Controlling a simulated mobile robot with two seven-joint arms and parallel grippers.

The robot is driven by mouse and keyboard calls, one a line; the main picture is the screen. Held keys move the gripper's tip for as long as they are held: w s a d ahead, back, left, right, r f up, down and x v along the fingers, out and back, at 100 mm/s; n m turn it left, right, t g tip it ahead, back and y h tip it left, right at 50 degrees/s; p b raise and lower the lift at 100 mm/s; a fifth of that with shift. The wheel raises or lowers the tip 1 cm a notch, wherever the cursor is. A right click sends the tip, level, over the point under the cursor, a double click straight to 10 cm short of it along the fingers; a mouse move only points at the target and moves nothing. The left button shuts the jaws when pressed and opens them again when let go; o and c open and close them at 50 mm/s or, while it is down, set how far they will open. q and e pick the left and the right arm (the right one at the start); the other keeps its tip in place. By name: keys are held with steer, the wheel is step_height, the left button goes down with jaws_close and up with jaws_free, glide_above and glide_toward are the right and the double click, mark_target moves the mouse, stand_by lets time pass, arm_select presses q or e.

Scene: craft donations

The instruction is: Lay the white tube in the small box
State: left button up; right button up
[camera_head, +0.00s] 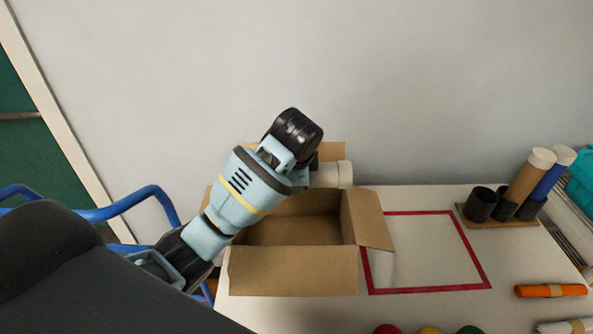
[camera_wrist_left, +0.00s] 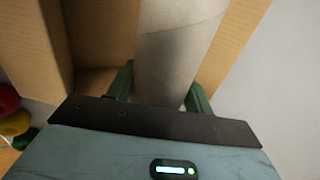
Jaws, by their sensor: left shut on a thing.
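The white tube (camera_head: 332,174) is held over the back edge of the small cardboard box (camera_head: 293,272), which stands open with its flaps folded out. My left gripper (camera_head: 308,172) is shut on the tube; its fingers are mostly hidden behind my wrist in the head view. In the left wrist view the tube (camera_wrist_left: 178,40) passes between the two green fingers of the gripper (camera_wrist_left: 160,80), with cardboard walls (camera_wrist_left: 98,35) on both sides. I cannot tell how high the tube is above the box floor. The box's visible floor is bare. My right gripper is not in view.
A red taped square (camera_head: 427,289) lies empty right of the box. A holder (camera_head: 500,220) with black cups, a brown tube (camera_head: 530,177) and a blue tube (camera_head: 555,177) stands at the right. An orange roll (camera_head: 548,291) lies in front. Coloured balls (camera_head: 387,330) sit at the front edge.

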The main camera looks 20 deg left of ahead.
arm_select(q)
steer(key=shift+f+b, duration=0.9)
steer(key=shift+f, duration=8)
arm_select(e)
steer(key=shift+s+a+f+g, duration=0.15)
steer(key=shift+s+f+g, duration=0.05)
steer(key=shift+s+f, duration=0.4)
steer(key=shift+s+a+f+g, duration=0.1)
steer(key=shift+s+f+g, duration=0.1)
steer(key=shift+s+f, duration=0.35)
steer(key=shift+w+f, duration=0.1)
arm_select(q)
steer(key=o, duration=1.2)
steer(key=p+v, duration=0.1)
steer(key=v, duration=0.7)
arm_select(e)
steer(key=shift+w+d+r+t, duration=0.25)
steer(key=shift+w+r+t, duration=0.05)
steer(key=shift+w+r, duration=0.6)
